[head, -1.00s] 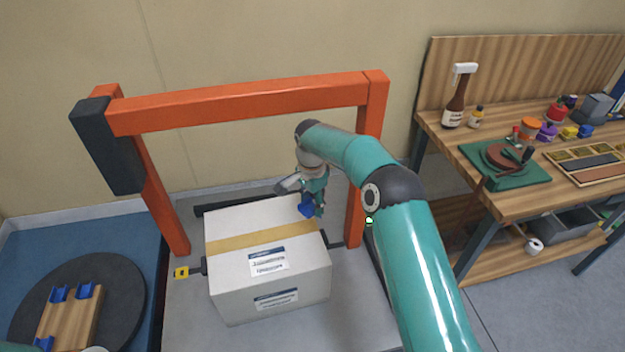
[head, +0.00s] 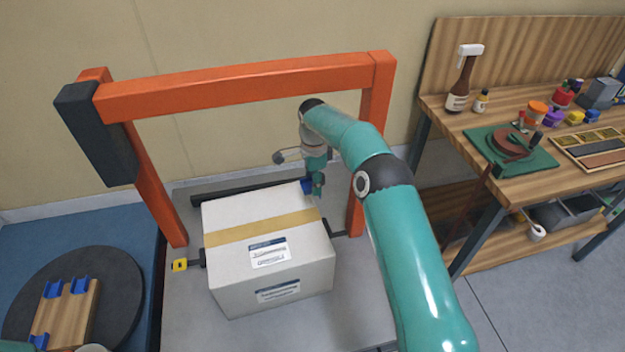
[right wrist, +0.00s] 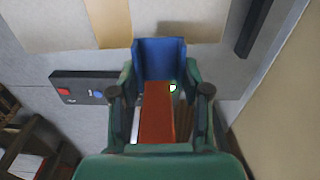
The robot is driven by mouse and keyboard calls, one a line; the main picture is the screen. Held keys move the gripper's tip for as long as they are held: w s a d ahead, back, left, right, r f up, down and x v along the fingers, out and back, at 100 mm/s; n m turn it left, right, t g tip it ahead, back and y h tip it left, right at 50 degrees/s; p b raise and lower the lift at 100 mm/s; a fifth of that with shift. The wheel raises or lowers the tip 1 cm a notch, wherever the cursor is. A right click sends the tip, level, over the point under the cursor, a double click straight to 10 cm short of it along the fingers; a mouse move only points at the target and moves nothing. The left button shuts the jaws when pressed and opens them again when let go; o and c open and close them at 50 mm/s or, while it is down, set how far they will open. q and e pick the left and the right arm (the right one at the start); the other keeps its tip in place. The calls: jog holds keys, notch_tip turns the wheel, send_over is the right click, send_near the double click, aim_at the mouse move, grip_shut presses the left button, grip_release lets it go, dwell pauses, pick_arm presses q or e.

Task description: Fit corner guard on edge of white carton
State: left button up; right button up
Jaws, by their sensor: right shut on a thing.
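The white carton (head: 235,269) sits on a grey platform under an orange frame, with a tan tape band across its top. My right gripper (head: 314,187) is shut on a blue corner guard (head: 306,186) at the carton's far right top corner. In the right wrist view the guard (right wrist: 160,58) sits upright between the fingers, overlapping the carton's edge (right wrist: 190,20) beside the tape. I cannot tell whether it touches the carton.
Several other blue guards (head: 80,286) sit on a wooden block (head: 68,315) on a dark round turntable (head: 120,290) at the left. The orange frame (head: 240,80) arches over the carton. A wooden workbench (head: 520,200) with bottles and tools stands at the right.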

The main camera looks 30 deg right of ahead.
aim_at(309, 187)
jog(key=shift+a+f+b, duration=0.15)
jog(key=shift+f+b, duration=0.5)
jog(key=shift+f, duration=0.5)
jog(key=shift+a+f+b, duration=0.1)
jog(key=shift+f+b, duration=0.55)
jog(key=shift+f, duration=0.45)
jog(key=shift+w+a, duration=0.15)
jog(key=shift+a, duration=0.3)
jog(key=o, duration=1)
jog(key=shift+d, duration=0.1)
